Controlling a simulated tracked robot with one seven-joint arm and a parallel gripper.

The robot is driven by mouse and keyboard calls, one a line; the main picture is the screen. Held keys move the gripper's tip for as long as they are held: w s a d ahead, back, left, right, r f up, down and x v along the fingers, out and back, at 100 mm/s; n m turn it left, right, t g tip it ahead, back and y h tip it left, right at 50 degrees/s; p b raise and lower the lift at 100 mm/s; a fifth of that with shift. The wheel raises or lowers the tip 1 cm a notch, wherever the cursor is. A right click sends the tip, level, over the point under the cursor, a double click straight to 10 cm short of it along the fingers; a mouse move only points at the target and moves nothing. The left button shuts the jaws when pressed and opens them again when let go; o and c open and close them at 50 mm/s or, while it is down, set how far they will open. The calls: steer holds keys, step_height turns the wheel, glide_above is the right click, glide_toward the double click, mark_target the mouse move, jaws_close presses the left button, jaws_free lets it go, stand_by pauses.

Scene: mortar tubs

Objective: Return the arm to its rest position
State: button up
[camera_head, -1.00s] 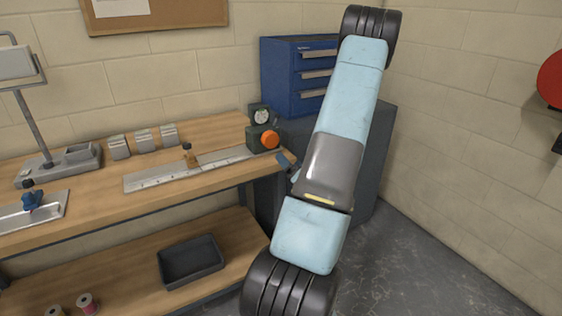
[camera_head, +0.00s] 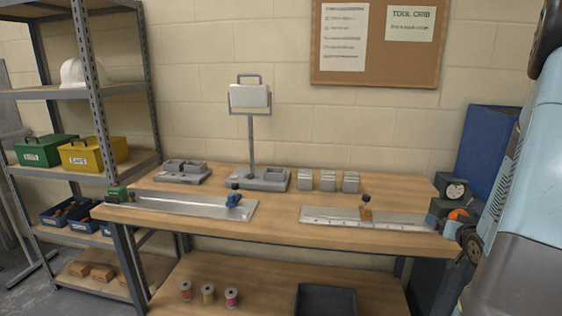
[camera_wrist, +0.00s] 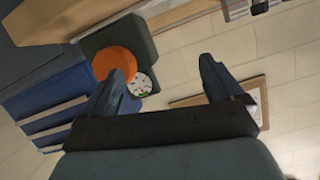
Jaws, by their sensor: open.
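My arm (camera_head: 520,190) fills the right edge of the head view, in pale blue and grey. My gripper (camera_wrist: 163,68) shows in the wrist view with its two dark fingers spread apart and nothing between them. Beyond its left finger are the dial gauge (camera_wrist: 142,84) and an orange round knob (camera_wrist: 114,62).
The wooden workbench (camera_head: 275,232) stands ahead with rulers, grey blocks and a lamp-like stand (camera_head: 250,97). The dial gauge (camera_head: 455,191) and blue cabinet (camera_head: 487,150) are close to my arm. A shelf rack (camera_head: 85,90) stands at left.

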steer(key=s+a+r+n+g, duration=0.1)
steer(key=s+a+r+g, duration=0.1)
steer(key=a+r, duration=0.55)
steer(key=s+a+r+n+g, duration=0.1)
steer(key=s+a+r+g, duration=0.15)
steer(key=a+r, duration=0.45)
steer(key=s+a+r+n+g+y, duration=0.1)
steer(key=s+a+r+g, duration=0.1)
steer(key=s+a, duration=0.5)
steer(key=s+a+r+n+g+y, duration=0.1)
steer(key=s+a+r+g+y, duration=0.1)
steer(key=s+a, duration=0.6)
steer(key=shift+s+a+r+n, duration=0.2)
steer(key=shift+s+r+n, duration=0.15)
steer(key=shift+s, duration=0.5)
